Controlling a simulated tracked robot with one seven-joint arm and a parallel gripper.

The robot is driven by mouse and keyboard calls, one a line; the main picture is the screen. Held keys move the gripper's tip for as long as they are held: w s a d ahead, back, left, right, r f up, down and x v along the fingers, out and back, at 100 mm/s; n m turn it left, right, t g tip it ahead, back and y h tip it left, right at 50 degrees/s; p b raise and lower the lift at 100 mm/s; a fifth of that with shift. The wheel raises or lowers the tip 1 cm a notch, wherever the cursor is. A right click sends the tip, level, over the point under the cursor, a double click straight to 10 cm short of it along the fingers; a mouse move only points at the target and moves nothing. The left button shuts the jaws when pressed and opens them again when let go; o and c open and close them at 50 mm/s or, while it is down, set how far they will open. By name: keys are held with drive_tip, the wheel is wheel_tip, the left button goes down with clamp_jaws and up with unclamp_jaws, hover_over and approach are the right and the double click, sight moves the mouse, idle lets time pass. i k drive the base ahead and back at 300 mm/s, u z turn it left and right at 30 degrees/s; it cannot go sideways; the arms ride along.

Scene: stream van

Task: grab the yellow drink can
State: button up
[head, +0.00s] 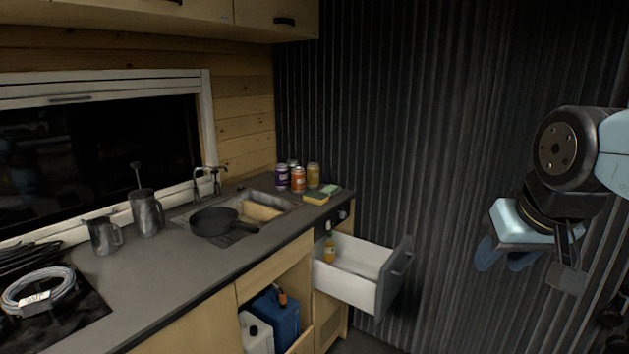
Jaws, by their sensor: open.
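The yellow drink can (313,176) stands upright on the counter, in the far corner by the dark corrugated wall. It is the rightmost of a small group of cans. An orange-red can (298,180) stands just left of it and a purple can (282,177) further left. Another can behind them is partly hidden. My gripper (525,262) is at the right of the head view, in front of the corrugated wall, well apart from the cans. It is open, and I see nothing between its fingers.
Sponges (316,198) lie in front of the cans. A sink (262,205) and black pan (215,222) are to the left. An open white drawer (352,285) holding a small bottle (329,249) juts out below the counter's right end. A tap (208,180) stands behind the sink.

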sight(313, 168)
drive_tip(key=z, duration=0.1)
drive_tip(key=i, duration=1.65)
drive_tip(key=u, duration=0.7)
drive_tip(key=k, duration=0.75)
drive_tip(key=u, duration=0.25)
drive_tip(key=i, duration=0.8)
drive_tip(key=z, duration=0.05)
